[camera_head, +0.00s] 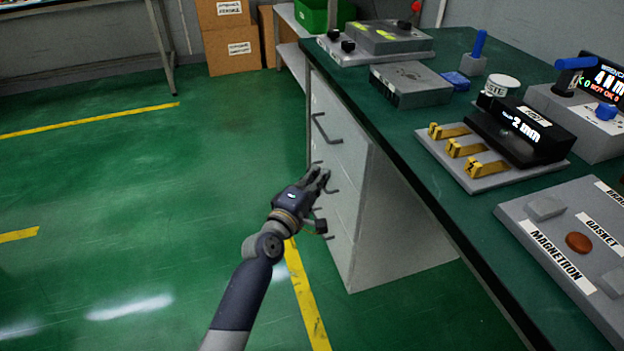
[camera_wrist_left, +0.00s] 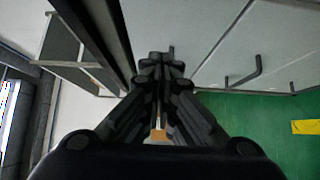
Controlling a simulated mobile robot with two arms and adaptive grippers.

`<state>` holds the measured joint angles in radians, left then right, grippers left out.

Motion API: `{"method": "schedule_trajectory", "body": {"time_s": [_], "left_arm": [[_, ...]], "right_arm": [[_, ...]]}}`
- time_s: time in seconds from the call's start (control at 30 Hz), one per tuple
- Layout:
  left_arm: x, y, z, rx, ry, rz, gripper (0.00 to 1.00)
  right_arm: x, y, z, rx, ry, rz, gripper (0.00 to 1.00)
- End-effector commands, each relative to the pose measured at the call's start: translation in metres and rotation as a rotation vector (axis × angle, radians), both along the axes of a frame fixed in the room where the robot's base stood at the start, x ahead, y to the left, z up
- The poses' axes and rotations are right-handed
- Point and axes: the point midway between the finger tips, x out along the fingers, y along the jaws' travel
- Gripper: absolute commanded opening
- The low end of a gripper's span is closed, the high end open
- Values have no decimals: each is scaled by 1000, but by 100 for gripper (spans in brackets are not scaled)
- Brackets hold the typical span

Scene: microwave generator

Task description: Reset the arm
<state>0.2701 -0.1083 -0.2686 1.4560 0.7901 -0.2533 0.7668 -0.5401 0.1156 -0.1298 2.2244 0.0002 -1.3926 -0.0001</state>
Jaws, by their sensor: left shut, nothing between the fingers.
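My left arm comes in from the bottom of the head view. Its gripper (camera_head: 318,180) is at the front of the white drawer cabinet (camera_head: 345,165) under the green bench, close to the drawer handles. Whether it touches a handle cannot be told. In the left wrist view the fingers (camera_wrist_left: 160,72) are together and empty, with the pale drawer fronts (camera_wrist_left: 225,45) beyond them and a dark handle (camera_wrist_left: 245,75) to the right. My right gripper does not show.
The green bench top (camera_head: 405,150) carries a grey panel with a magnetron label (camera_head: 550,255), a black display unit (camera_head: 515,130) and several grey fixtures. Cardboard boxes (camera_head: 230,40) stand at the back. The green floor (camera_head: 120,200) to the left is clear.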

Motion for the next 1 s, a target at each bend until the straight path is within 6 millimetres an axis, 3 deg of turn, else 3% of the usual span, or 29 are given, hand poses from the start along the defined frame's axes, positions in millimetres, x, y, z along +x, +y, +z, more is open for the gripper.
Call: {"method": "schedule_trajectory", "body": {"time_s": [0.2, 0.4, 0.47, 0.57, 0.67, 0.8, 0.9, 1.0], "left_arm": [[-20, 10, 0, 0, 0, 0, 0], [-24, 12, 0, 1, 0, 0, 0], [-27, 13, -5, 21, 5, -5, 0], [-45, 16, -30, 132, 27, -33, 0], [-82, 26, -75, 347, 71, -97, 0], [-154, 56, -147, 718, 161, -233, 0], [-209, 86, -188, 956, 236, -344, 0], [-256, 115, -214, 1142, 307, -448, 0]], "right_arm": [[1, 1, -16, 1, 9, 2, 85], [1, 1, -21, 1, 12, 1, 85], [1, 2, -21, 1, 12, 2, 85], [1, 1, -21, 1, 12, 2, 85], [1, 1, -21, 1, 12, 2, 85], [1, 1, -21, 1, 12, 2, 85], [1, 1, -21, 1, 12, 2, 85], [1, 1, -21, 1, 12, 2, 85]]}}
